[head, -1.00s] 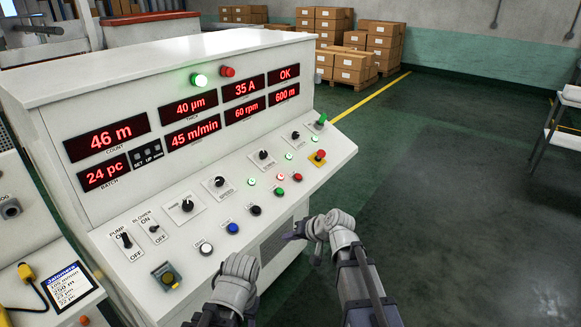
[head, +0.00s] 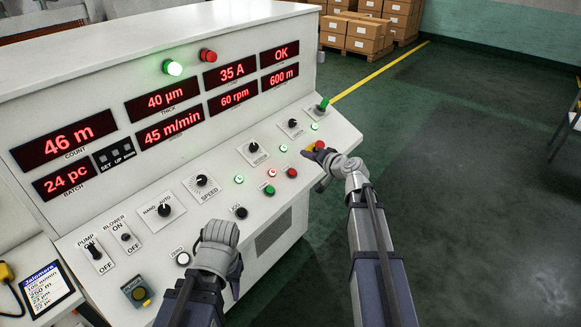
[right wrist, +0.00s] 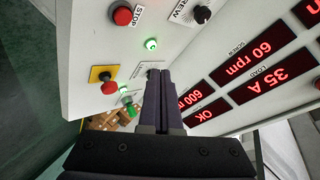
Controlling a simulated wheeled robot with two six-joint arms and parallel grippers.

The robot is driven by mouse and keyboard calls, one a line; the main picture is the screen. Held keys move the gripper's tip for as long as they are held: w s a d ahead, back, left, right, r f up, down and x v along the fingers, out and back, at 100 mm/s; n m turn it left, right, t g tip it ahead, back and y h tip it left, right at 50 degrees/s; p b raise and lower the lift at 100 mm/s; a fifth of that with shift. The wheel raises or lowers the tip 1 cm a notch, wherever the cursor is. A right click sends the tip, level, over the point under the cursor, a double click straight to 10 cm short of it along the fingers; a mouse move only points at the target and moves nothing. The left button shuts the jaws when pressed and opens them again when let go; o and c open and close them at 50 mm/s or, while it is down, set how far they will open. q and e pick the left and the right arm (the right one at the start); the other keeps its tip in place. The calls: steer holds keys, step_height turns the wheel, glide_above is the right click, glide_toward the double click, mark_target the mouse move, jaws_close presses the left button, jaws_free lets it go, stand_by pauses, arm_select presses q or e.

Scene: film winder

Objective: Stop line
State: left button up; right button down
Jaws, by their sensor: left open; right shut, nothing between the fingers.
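The control desk (head: 215,215) carries a red button (head: 292,173), labelled STOP in the right wrist view (right wrist: 122,16). A red mushroom button on a yellow plate (head: 319,145) sits farther right; it also shows in the right wrist view (right wrist: 109,87). My right gripper (head: 310,154) is shut and empty over the desk's right part, partly covering the yellow plate in the head view. In the right wrist view its fingers (right wrist: 164,73) are apart from both red buttons. My left gripper (head: 220,232) is open and empty at the desk's front edge, hiding part of the panel.
A speed knob (head: 202,181), a green button (head: 270,190) and a green-tipped lever (head: 322,104) stand on the sloping panel. The green lamp (head: 172,67) is lit, and a display reads 45 m/min (head: 169,130). Floor right of the desk is clear.

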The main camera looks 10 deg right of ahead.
mark_target(291, 169)
steer(key=shift+w, duration=0.1)
stand_by(0.4)
steer(key=w+f+b, duration=0.1)
steer(key=f+b, duration=0.1)
steer(key=w+a+f+b, duration=0.1)
steer(key=f+b, duration=0.2)
steer(key=w+a+f+b, duration=0.1)
steer(key=f+b, duration=0.1)
steer(key=b, duration=0.1)
steer(key=shift+a+f, duration=0.2)
steer(key=shift+f, duration=0.2)
stand_by(1.7)
steer(key=shift+w+a+f+b, duration=0.1)
steer(key=shift+w+f+b, duration=0.05)
steer(key=shift+f+b, duration=0.2)
steer(key=shift+w+a+f+b, duration=0.1)
steer(key=shift+w+f+b, duration=0.05)
steer(key=shift+f+b, duration=0.25)
stand_by(0.8)
steer(key=shift+r, duration=0.1)
steer(key=shift+s+d+r+p, duration=0.25)
steer(key=shift+s+r+p, duration=0.05)
steer(key=shift+r+p, duration=0.45)
